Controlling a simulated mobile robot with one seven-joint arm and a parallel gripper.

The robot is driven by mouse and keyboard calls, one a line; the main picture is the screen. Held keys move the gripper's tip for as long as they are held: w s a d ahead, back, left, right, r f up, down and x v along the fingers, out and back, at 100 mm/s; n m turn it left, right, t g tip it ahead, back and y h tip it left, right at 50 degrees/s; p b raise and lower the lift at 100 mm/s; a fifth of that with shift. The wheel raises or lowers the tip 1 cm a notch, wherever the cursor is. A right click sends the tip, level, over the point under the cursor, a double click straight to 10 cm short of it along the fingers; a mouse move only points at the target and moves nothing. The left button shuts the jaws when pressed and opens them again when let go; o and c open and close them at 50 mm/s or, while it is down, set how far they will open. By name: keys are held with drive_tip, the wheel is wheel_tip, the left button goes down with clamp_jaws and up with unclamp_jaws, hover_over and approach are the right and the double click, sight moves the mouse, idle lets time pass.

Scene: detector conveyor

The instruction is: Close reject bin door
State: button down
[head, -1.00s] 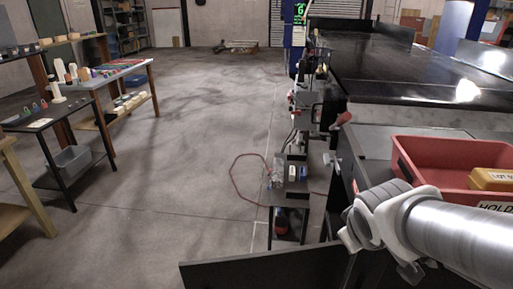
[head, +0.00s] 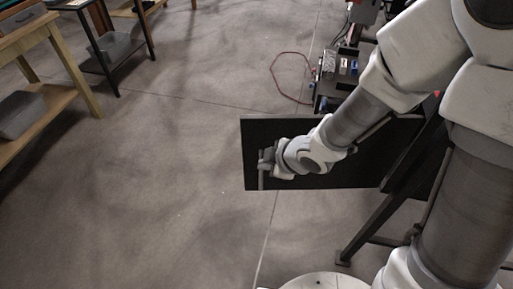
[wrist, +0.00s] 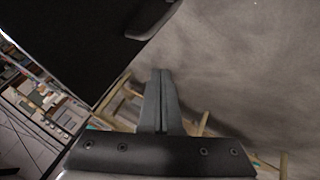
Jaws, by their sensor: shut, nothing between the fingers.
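The reject bin door is a flat black panel (head: 352,181) in the head view, standing open and sticking out left from the machine's frame. My gripper (head: 262,181) is at the door's free left end, on the near side, its fingers together and empty. My arm covers part of the panel. In the wrist view the dark door (wrist: 75,40) fills the upper left, with a dark grey bar-like part (wrist: 152,18) near its edge. The shut fingers (wrist: 160,78) lie just beyond the door's edge there; I cannot tell whether they touch it.
A wooden bench (head: 35,40) with a grey bin (head: 20,113) on its lower shelf stands at the left. A red hose (head: 277,72) lies on the floor beyond the door. A dark leg frame (head: 372,222) stands right of the door. The floor between bench and door is clear.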

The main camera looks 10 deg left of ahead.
drive_tip(key=b, duration=0.5)
approach(245, 158)
wheel_tip(245, 158, down, 4)
drive_tip(key=s+a, duration=0.1)
drive_tip(key=s, duration=0.1)
drive_tip(key=shift+w+a+r+p, duration=0.1)
drive_tip(key=shift+w+a+p, duration=0.1)
drive_tip(key=shift+w, duration=0.45)
drive_tip(key=shift+w+a+p, duration=0.1)
drive_tip(key=shift+w+p, duration=0.15)
drive_tip(key=shift+w, duration=0.35)
drive_tip(key=shift+w+a+r+p, duration=0.1)
drive_tip(key=shift+w+a+p, duration=0.1)
drive_tip(key=shift+w, duration=0.45)
